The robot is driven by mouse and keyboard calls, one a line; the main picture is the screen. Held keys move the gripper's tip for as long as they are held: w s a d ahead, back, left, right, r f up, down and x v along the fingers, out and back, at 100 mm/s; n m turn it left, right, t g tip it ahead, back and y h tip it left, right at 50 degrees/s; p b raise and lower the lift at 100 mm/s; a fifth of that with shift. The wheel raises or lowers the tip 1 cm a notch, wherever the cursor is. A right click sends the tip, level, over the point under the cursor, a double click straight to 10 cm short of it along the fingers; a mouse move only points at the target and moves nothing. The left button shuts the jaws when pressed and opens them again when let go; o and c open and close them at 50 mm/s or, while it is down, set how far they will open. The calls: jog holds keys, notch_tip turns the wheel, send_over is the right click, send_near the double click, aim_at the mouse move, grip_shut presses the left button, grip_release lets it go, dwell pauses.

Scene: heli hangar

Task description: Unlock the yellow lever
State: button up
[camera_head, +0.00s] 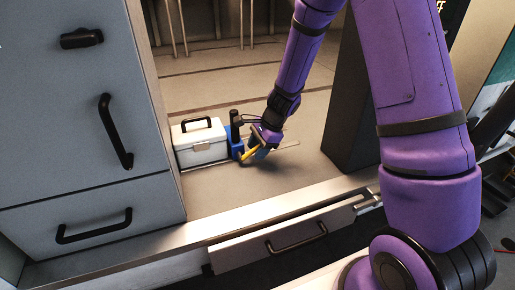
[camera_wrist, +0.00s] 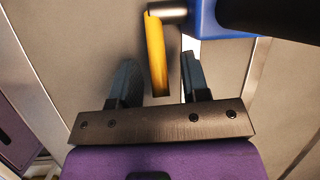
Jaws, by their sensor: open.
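The yellow lever (camera_wrist: 156,55) shows in the wrist view as a flat yellow bar hanging from a dark pivot on a blue body (camera_wrist: 215,20). Its free end points down toward my gripper (camera_wrist: 155,80), between the two dark fingers. The fingers are apart, with gaps on both sides of the lever. In the head view the lever (camera_head: 249,154) is a small yellow piece beside the blue device (camera_head: 236,150), and my gripper (camera_head: 262,146) is right at it. Part of the lever there is hidden by my gripper.
A white case with a black handle (camera_head: 200,142) stands just left of the blue device on the worktop (camera_head: 230,195). A grey cabinet (camera_head: 80,110) rises at the left, and a dark upright panel (camera_head: 352,100) at the right. A drawer (camera_head: 285,240) below the worktop stands partly out.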

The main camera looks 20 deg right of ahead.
grip_shut()
jog(key=shift+a+r, duration=0.1)
jog(key=shift+s+a+r+h, duration=0.1)
jog(key=shift+a+r+h, duration=0.25)
jog(key=shift+h, duration=0.65)
jog(key=shift+s+a+r+h, duration=0.1)
jog(key=shift+a+r+h, duration=0.2)
jog(key=shift+h, duration=0.7)
jog(key=shift+w+r, duration=0.1)
